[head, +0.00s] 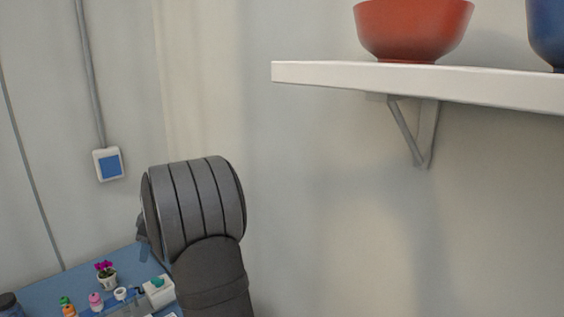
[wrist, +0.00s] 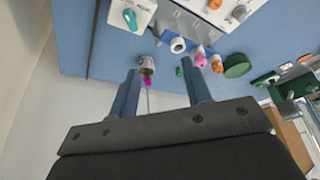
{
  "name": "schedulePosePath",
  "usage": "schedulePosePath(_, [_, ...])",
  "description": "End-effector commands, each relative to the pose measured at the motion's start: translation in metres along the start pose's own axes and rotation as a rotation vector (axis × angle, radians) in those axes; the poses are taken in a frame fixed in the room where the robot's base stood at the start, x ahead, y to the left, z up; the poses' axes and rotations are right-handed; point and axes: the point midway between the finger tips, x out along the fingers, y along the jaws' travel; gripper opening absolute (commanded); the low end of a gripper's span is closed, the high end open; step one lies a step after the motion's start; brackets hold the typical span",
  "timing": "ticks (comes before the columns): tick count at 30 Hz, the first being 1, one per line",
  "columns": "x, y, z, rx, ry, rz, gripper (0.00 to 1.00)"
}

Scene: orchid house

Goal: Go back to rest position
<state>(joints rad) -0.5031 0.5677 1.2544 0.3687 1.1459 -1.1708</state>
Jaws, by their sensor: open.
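My gripper (wrist: 160,68) is in the wrist view, with two blue-grey fingers standing well apart and nothing held between them. It is over the blue bench top (wrist: 112,50). A small white pot with a magenta orchid (wrist: 147,66) shows beyond the gap, nearer the left finger; it stands on the bench and also shows in the head view (head: 107,280). In the head view my arm's dark grey links stand in front of the wall and hide most of my gripper.
A white shelf (head: 420,83) on a bracket carries a red bowl (head: 412,30) and a blue bowl (head: 548,35) at upper right. A switch box (head: 108,164) is on the wall. Small bottles (wrist: 200,57) and a green-lidded container (wrist: 237,66) stand on the bench.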

Motion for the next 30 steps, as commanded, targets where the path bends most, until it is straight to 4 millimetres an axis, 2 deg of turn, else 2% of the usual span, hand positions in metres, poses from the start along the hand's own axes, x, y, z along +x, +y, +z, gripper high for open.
schedulePosePath(2, [-0.011,-0.005,0.012,-0.022,0.006,-0.006,0.45])
schedulePosePath(3, [0.002,-0.008,0.003,-0.025,0.004,-0.011,0.45])
schedulePosePath(9, [0.034,-0.014,-0.021,-0.023,0.004,-0.009,0.45])
schedulePosePath(16, [0.059,-0.020,-0.040,-0.021,0.004,-0.008,0.45])
schedulePosePath(21, [0.067,-0.022,-0.046,-0.021,0.004,-0.007,0.45])
schedulePosePath(30, [0.068,-0.022,-0.046,-0.020,0.005,-0.006,0.47])
